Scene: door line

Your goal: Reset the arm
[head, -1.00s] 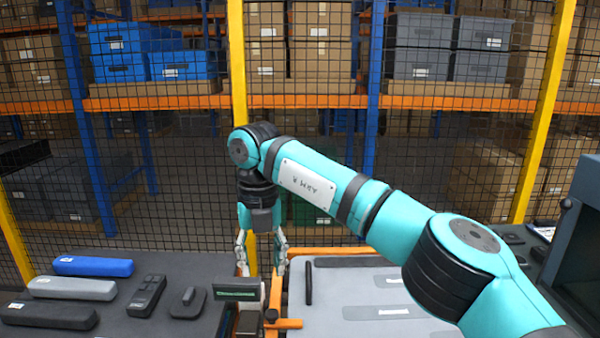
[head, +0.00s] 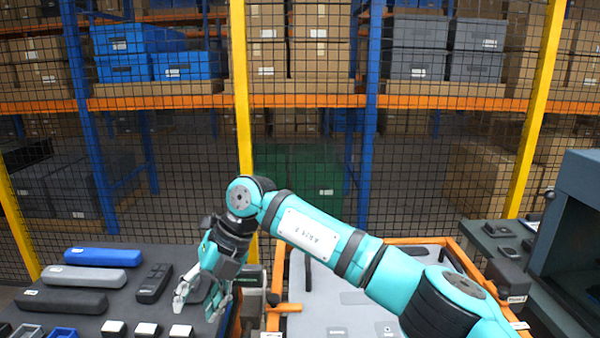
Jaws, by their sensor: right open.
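My right arm (head: 330,240) comes in from the lower right, teal with black joints and a white label plate. Its gripper (head: 200,304) hangs down at the right part of the dark table, fingers apart, with nothing seen between them. The fingers stand close to small white-topped blocks (head: 147,329) at the table's front. My left gripper is out of view.
On the dark table (head: 130,275) lie a blue case (head: 90,257), a grey case (head: 83,279), a black case (head: 60,301) and a black handset (head: 154,284). An orange-framed grey surface (head: 325,300) lies right. A mesh fence (head: 200,150) with yellow posts stands behind.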

